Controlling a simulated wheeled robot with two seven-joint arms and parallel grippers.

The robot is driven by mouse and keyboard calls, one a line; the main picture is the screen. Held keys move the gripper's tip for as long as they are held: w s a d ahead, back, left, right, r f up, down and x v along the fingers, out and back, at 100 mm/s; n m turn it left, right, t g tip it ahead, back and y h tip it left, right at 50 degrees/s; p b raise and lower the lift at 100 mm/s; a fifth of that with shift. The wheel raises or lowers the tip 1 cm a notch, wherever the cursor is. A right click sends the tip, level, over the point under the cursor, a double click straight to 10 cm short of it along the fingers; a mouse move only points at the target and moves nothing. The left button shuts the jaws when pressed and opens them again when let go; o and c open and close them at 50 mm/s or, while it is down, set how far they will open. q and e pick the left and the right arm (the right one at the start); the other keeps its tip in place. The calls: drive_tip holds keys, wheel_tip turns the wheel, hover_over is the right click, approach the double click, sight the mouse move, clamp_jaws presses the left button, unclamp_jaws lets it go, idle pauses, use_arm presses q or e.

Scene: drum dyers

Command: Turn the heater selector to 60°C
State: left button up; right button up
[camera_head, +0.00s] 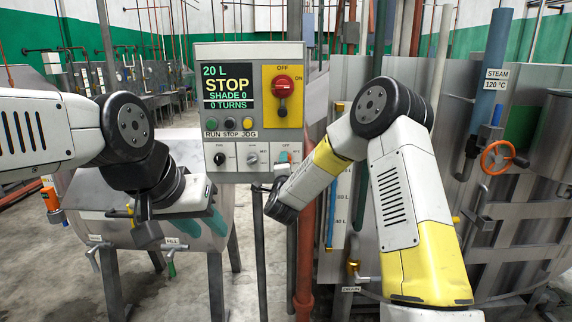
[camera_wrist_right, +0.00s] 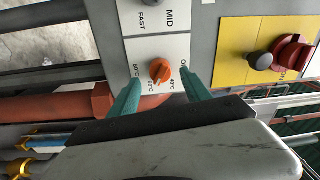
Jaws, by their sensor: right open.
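The heater selector is a small orange knob (camera_wrist_right: 160,71) on a white plate, with OFF and temperature marks around it. I cannot tell which mark it points at. In the head view the white control plate (camera_head: 253,171) is at the bottom of the grey panel, and the knob is mostly hidden there. My right gripper (camera_wrist_right: 158,92) is open. Its two teal fingers stand on either side of the knob, with visible gaps, and I cannot tell their exact depth from the plate. My left gripper (camera_head: 147,222) hangs at the left, away from the panel; its jaw state is unclear.
The panel also carries a black display (camera_head: 228,85) reading STOP, several buttons, and a red switch (camera_head: 283,85) on a yellow plate. Next to the heater knob is the SLOW/MID/FAST selector (camera_head: 251,158). Pipes and a metal vat (camera_head: 510,240) stand at the right.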

drive_tip(key=shift+s+f, duration=0.15)
drive_tip(key=shift+s, duration=2.05)
